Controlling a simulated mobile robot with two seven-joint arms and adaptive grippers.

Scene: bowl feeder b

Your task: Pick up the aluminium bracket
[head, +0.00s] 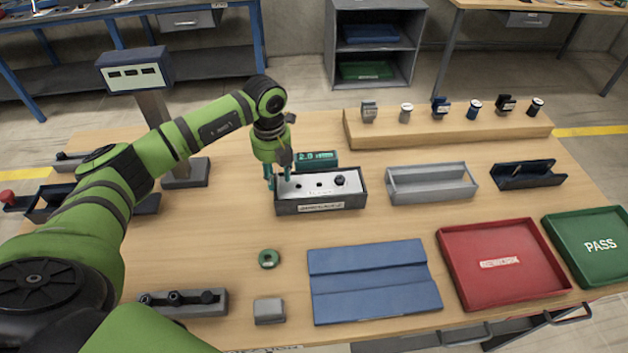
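The aluminium bracket looks to be the light grey bracket (369,111) at the left end of the raised wooden ledge at the back of the table. It stands upright, clear of any gripper. My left gripper (278,179) points down at the left end of a grey fixture box (322,207) with a pale top plate. Its two teal fingers are apart, with nothing visible between them. It is left of and nearer than the bracket. Whether the fingertips touch the box cannot be told. My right gripper is not in view.
The wooden ledge (440,132) also holds a silver cylinder (405,113), a blue bracket (440,108) and a black bracket (506,105). A grey tray (432,196), red tray (470,272) and green tray (583,270) lie right.

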